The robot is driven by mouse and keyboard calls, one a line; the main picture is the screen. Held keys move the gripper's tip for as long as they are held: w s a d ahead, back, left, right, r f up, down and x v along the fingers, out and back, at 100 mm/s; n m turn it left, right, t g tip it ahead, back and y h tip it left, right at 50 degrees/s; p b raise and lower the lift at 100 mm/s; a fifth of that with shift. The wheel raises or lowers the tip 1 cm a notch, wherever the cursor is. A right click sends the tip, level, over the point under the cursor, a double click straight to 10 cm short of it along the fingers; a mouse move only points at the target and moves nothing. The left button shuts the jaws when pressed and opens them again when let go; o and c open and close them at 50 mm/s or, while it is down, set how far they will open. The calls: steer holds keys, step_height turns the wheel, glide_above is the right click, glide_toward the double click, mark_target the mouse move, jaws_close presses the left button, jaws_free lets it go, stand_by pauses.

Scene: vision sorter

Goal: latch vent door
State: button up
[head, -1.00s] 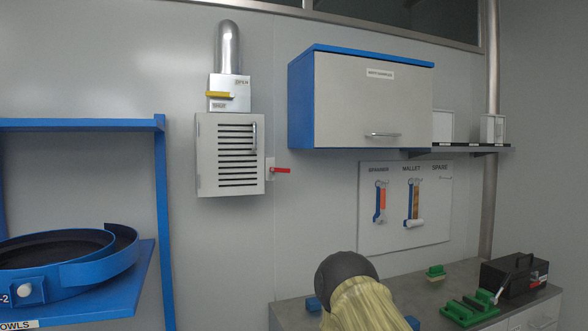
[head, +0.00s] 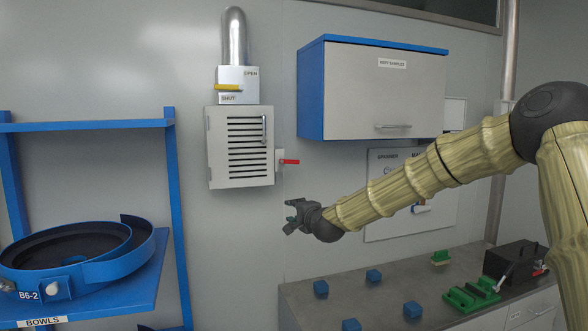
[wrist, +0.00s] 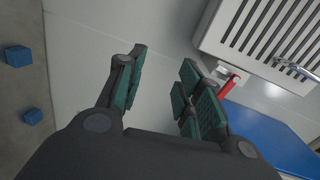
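The vent door (head: 242,148) is a pale louvred panel on a wall box, with a vertical metal handle (head: 264,129). It looks shut or nearly flush with its box. A red latch lever (head: 289,162) sticks out to the right of the box, roughly level. My gripper (head: 291,215) is open and empty, below the lever and apart from it. In the wrist view, the green-padded fingers (wrist: 163,65) are spread. The red lever (wrist: 229,87) shows beyond the right finger, and the louvred door (wrist: 262,32) is at upper right.
A yellow damper handle (head: 228,87) sits above the vent between OPEN and SHUT labels. A blue shelf (head: 150,265) with a bowl feeder stands at left. A blue-sided cabinet (head: 370,95) hangs at right. Blue cubes (head: 374,276) lie on the bench (head: 340,300) below my arm.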

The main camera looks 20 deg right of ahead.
steer(key=m+t, duration=0.2)
glide_toward(294, 162)
steer(key=s, duration=0.2)
steer(key=shift+h, duration=0.3)
steer(key=shift+w+a+r+p, duration=0.1)
steer(key=shift+w+a+p, duration=0.1)
steer(key=shift+w+p, duration=1.95)
steer(key=shift+w+a+p, duration=0.2)
steer(key=shift+w+p, duration=0.6)
steer(key=shift+w, duration=2.65)
steer(key=shift+c, duration=0.4)
jaws_close()
